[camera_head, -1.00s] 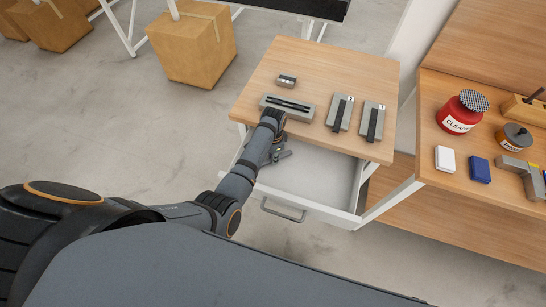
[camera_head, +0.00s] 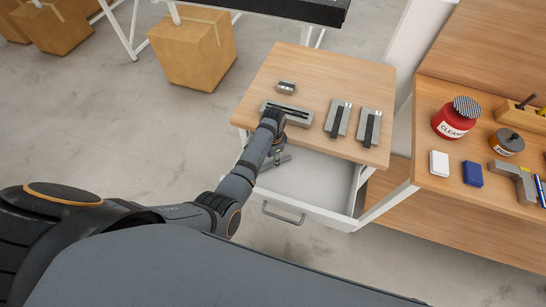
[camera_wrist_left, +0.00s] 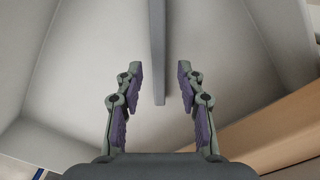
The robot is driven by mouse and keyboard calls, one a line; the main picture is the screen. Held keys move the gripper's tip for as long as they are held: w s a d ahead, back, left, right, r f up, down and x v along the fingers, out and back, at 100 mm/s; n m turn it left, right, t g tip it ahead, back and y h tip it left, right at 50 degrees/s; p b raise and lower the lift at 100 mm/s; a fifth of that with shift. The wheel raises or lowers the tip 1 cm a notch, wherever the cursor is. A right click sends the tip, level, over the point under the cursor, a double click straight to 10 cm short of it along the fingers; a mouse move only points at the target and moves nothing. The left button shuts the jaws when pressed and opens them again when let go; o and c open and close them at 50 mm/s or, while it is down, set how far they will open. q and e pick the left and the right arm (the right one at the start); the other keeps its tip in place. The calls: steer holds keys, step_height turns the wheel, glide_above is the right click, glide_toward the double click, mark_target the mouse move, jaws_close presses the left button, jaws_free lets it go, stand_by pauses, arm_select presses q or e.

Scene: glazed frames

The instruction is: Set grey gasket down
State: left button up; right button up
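A long grey strip, which looks like the grey gasket (camera_wrist_left: 158,50), runs from the top of the left wrist view to a free end between my fingers. My left gripper (camera_wrist_left: 159,72) is open, with a gap on each side of the strip. In the head view my left gripper (camera_head: 275,159) reaches down into the open drawer (camera_head: 315,183) below the tabletop. The strip cannot be made out in the head view, and I cannot tell whether it rests on the drawer floor. My right gripper is not in view.
The drawer's front and handle (camera_head: 283,212) stick out towards me. A bench at right holds a red jar (camera_head: 455,118). Cardboard boxes (camera_head: 192,48) stand behind.

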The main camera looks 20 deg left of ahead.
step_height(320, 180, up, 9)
steer(key=p, duration=0.7)
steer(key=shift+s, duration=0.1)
